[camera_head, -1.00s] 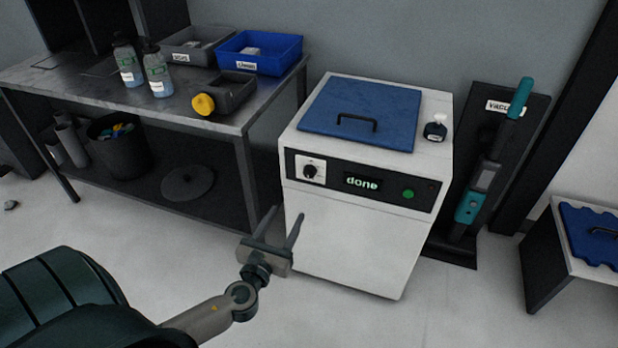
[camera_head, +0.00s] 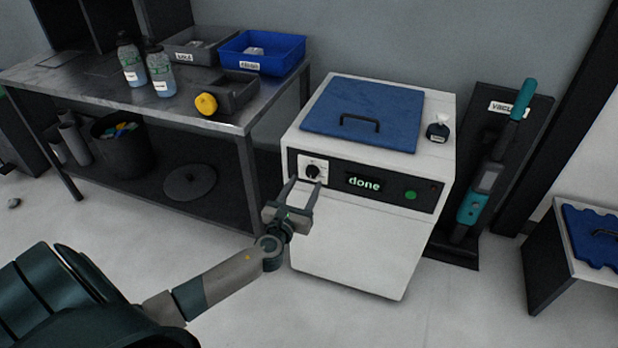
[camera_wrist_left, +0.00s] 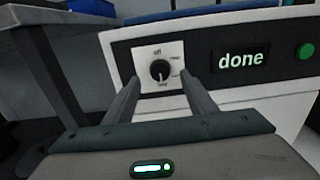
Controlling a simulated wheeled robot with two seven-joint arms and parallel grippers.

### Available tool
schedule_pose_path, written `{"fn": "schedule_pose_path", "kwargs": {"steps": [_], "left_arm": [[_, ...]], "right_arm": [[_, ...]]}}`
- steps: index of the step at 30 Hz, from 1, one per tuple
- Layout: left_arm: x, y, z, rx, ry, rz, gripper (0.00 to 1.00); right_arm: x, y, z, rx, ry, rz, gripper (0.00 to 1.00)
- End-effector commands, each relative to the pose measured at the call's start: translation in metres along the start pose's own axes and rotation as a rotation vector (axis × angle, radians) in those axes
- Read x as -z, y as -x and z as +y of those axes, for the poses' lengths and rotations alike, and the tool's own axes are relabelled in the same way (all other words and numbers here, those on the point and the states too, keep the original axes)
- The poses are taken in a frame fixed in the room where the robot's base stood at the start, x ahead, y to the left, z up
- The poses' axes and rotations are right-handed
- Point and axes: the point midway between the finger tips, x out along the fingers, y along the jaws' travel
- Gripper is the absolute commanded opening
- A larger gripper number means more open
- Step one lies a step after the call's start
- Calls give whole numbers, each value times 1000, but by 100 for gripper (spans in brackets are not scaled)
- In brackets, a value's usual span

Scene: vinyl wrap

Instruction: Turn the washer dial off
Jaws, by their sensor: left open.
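The white washer (camera_head: 350,235) has a black front panel with a small black dial (camera_head: 312,171) on a white plate at its left end. The display (camera_head: 364,184) beside it reads "done". In the left wrist view the dial (camera_wrist_left: 160,70) has "off" printed above it, and its pale mark points down, away from "off". My left gripper (camera_head: 303,182) is open, with its fingers pointing at the panel. In the left wrist view the dial sits between and beyond the two fingertips, apart from them. My right gripper is not in view.
A green button (camera_head: 410,195) is right of the display. A blue lid (camera_head: 365,110) and a small dark jar (camera_head: 437,131) are on top of the washer. A metal workbench (camera_head: 100,85) stands left, a vacuum (camera_head: 488,180) right. The floor in front is clear.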

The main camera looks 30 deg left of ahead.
Motion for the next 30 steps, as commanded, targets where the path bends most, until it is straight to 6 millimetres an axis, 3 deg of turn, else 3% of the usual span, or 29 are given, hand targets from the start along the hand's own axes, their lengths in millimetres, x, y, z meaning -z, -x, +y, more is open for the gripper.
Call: {"fn": "schedule_pose_path", "kwargs": {"steps": [3,9,22,27,30], "left_arm": [[0,-19,0,0,0,-1,51],[0,-39,0,0,-1,-1,51],[0,-45,0,1,0,1,51],[0,-44,0,1,0,0,13],[0,-44,0,1,0,0,10]], "right_arm": [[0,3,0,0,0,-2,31],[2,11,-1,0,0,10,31],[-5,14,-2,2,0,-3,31],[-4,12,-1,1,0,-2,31],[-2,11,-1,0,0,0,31]]}}
